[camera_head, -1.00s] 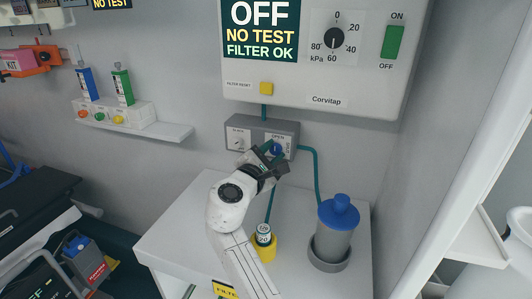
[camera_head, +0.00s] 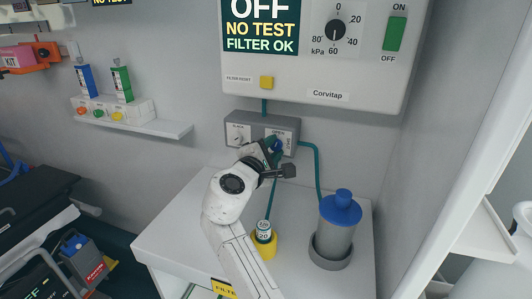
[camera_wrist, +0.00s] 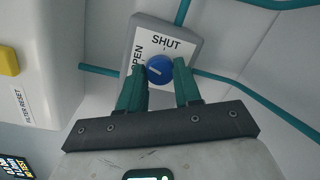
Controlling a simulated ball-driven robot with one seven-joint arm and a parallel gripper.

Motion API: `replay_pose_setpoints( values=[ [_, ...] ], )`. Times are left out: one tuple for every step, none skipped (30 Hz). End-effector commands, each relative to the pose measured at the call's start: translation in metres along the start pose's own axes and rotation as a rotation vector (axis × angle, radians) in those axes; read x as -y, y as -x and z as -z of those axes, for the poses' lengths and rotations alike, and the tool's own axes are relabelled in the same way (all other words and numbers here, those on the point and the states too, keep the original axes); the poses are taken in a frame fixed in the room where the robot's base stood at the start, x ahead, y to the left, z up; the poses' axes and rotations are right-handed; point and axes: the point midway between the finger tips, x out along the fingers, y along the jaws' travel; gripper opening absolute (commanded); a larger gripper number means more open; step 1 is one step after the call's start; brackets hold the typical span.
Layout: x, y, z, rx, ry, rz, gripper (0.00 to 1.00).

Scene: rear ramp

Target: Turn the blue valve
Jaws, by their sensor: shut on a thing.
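The blue valve (camera_head: 277,146) is a round knob on the grey panel (camera_head: 232,118) under the Corvitap unit. In the wrist view the knob (camera_wrist: 159,69) sits on a white plate marked SHUT at the top and OPEN at the left. Its white mark lies roughly level, toward the left, OPEN side. My gripper (camera_wrist: 161,75) has its two teal fingers on either side of the knob and is shut on it. In the head view my gripper (camera_head: 271,153) partly covers the knob and its plate.
A second dial (camera_head: 237,138) is left of the valve. Teal tubes (camera_head: 317,170) run from the panel to a blue-capped canister (camera_head: 340,222). A small vial in a yellow holder (camera_head: 264,243) stands below on the white counter (camera_head: 180,225). The yellow filter reset button (camera_head: 266,82) is above.

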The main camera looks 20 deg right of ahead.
Motion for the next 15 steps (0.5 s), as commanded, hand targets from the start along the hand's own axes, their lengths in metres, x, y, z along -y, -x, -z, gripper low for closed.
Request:
replay_pose_setpoints(
  values=[
    [-0.0008,0.0008,0.0012,-0.005,-0.046,-0.004,0.03],
    [-0.0009,0.0009,0.0012,-0.008,-0.075,-0.001,0.03],
    [-0.0011,0.0009,0.001,-0.011,-0.112,0.002,0.03],
    [-0.0011,0.0008,0.001,-0.014,-0.141,0.004,0.03],
    [-0.0011,0.0007,0.001,-0.017,-0.17,0.007,0.03],
    [-0.0014,0.0007,0.0007,-0.02,-0.207,0.01,0.03],
    [-0.0016,0.0008,0.0005,-0.023,-0.236,0.012,0.03],
    [-0.0017,0.0008,0.0004,-0.026,-0.265,0.015,0.03],
    [-0.0017,0.0009,0.0003,-0.029,-0.302,0.019,0.03],
    [-0.0016,0.0009,0.0003,-0.031,-0.33,0.021,0.03],
    [-0.0016,0.001,0.0004,-0.034,-0.359,0.024,0.03],
    [-0.0016,0.0011,0.0005,-0.038,-0.397,0.027,0.03],
    [-0.0017,0.0012,0.0003,-0.041,-0.424,0.029,0.03],
    [-0.0018,0.0013,0.0003,-0.044,-0.453,0.031,0.03],
    [-0.0017,0.0013,0.0004,-0.048,-0.491,0.035,0.03]
  ],
)
